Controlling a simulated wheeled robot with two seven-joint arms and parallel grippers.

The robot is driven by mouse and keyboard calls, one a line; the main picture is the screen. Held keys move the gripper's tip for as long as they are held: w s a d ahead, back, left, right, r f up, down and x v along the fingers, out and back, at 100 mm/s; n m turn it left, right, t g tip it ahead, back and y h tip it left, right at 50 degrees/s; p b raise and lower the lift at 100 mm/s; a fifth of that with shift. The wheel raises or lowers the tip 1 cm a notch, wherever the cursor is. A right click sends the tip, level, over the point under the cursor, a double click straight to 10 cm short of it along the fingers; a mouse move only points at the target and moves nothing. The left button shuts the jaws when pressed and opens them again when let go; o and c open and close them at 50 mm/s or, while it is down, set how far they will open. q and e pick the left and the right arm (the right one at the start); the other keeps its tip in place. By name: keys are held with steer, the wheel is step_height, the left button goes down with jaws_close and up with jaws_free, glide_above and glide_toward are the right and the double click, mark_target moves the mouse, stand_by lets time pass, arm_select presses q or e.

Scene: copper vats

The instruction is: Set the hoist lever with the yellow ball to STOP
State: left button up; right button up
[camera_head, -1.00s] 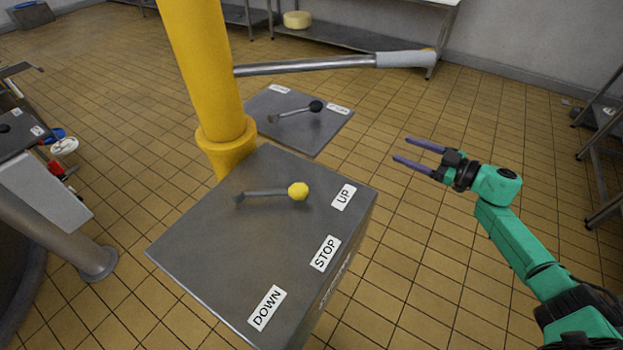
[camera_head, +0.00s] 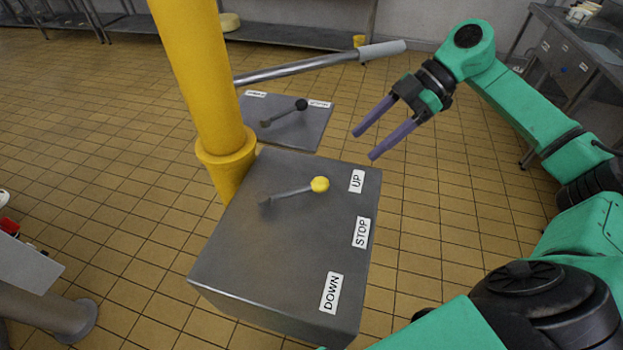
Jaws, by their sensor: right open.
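The hoist lever with the yellow ball (camera_head: 319,184) lies over the top of a grey metal box (camera_head: 250,240). Its rod runs from a pivot at the left, and the ball points toward the UP label (camera_head: 356,181). The STOP label (camera_head: 361,232) is in the middle of the box's right edge, and the DOWN label (camera_head: 330,293) is at the near end. My right gripper (camera_head: 364,143) is open and empty, above and to the upper right of the yellow ball, apart from it. My left gripper is not in view.
A yellow post (camera_head: 200,80) with a metal handle bar (camera_head: 310,66) stands behind the box; the bar reaches toward my right gripper. A second plate with a black-ball lever (camera_head: 301,104) lies behind.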

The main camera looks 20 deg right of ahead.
mark_target(325, 179)
steer(key=f, duration=0.1)
steer(key=a+f, duration=0.1)
steer(key=f, duration=0.1)
steer(key=shift+a+f, duration=0.25)
steer(key=shift+f, duration=0.05)
steer(key=x, duration=0.2)
steer(key=p+x, duration=0.1)
steer(key=x, duration=0.2)
steer(key=a+r+p+x, duration=0.1)
steer(key=x, duration=0.2)
steer(key=shift+w+a+f, duration=0.1)
steer(key=shift+f, duration=0.4)
steer(key=shift+c, duration=0.3)
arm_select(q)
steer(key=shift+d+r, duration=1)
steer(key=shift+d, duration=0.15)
arm_select(e)
jaws_close()
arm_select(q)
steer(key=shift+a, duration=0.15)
